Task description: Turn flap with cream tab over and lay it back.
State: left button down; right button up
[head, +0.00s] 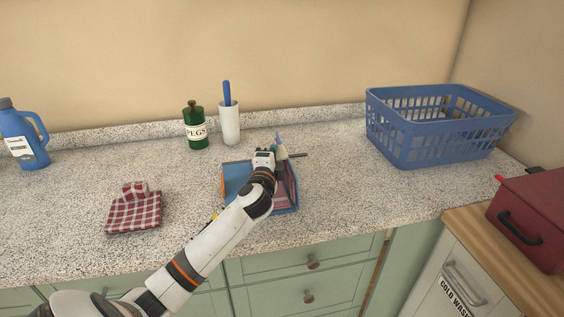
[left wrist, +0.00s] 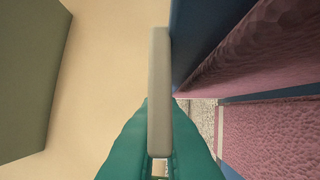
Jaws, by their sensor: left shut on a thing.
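The blue tote (head: 287,211) stands on the counter near its front edge, partly hidden by my left arm. My left gripper (head: 281,151) is over its back right part. In the left wrist view, the teal fingers of my left gripper (left wrist: 160,160) are shut on the cream tab (left wrist: 159,75). The dark blue flap (left wrist: 190,35) runs beside the tab and is seen nearly edge-on, raised. How far it is turned I cannot tell. Pinkish textured material (left wrist: 270,130) shows at the right of that view. My right gripper is not in view.
A folded checked cloth (head: 135,212) lies left of the tote. A green pegs jar (head: 194,128) and a white holder with a blue handle (head: 229,124) stand behind. A blue basket (head: 395,148) is at the right, a detergent jug (head: 25,145) at the far left.

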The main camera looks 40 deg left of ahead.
pick_arm(q)
jog(key=shift+s+a+f+n+b, duration=0.4)
jog(key=shift+s+f+n, duration=0.1)
jog(key=shift+n, duration=0.1)
jog(key=shift+s+a+f+b, duration=0.15)
jog(key=shift+s+f+b, duration=0.05)
jog(key=shift+b, duration=0.15)
jog(key=shift+s+a+f, duration=0.15)
jog(key=shift+s, duration=0.05)
jog(key=c, duration=1.6)
grip_release()
jog(key=b+v, duration=0.1)
jog(key=v, duration=1.1)
jog(key=shift+f, duration=0.1)
